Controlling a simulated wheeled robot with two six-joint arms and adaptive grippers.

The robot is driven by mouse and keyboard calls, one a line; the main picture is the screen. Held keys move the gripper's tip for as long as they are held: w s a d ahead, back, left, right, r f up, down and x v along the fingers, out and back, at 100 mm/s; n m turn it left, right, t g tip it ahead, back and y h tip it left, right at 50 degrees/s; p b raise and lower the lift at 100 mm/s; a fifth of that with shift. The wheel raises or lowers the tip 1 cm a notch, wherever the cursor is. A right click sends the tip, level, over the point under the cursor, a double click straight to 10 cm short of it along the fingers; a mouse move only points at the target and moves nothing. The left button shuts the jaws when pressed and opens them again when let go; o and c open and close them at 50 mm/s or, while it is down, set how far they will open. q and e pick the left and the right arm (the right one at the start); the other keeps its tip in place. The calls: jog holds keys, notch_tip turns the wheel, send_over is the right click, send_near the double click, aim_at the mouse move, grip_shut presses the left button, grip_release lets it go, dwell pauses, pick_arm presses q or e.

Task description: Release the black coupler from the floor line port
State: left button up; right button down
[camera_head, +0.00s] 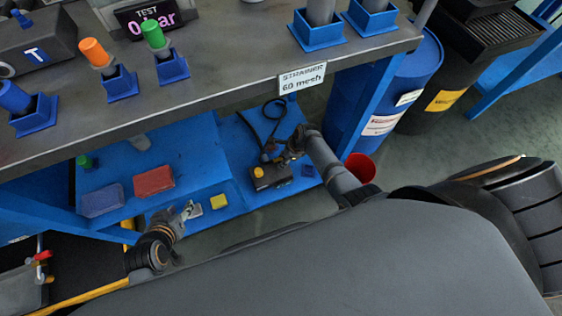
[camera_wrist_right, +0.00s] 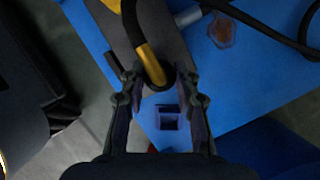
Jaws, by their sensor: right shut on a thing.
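The black coupler (camera_wrist_right: 157,78) sits at the end of a black hose with a yellow-gold band, between the fingers of my right gripper (camera_wrist_right: 160,92) in the right wrist view. The right gripper is shut on it. In the head view my right gripper (camera_head: 294,148) is low by the dark floor line block (camera_head: 270,178), which has a yellow knob. The port itself is hidden, so I cannot tell whether the coupler is still seated. My left gripper (camera_head: 190,209) is low above the blue shelf's front edge; its jaws are too small to read.
A black hose (camera_head: 272,112) loops behind the block. A small blue socket (camera_wrist_right: 168,118) stands on the blue plate. Red (camera_head: 154,181) and blue (camera_head: 101,200) blocks lie on the shelf at left. A blue drum (camera_head: 400,85) and red bucket (camera_head: 360,167) stand at right. The bench top (camera_head: 220,85) overhangs.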

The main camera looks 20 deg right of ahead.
jog(key=shift+r, duration=0.15)
notch_tip(320, 180, up, 3)
jog(key=p, duration=0.4)
jog(key=shift+r, duration=0.2)
jog(key=shift+r+p, duration=0.5)
jog(key=shift+p, duration=0.35)
jog(key=shift+r, duration=0.1)
jog(key=shift+r, duration=0.1)
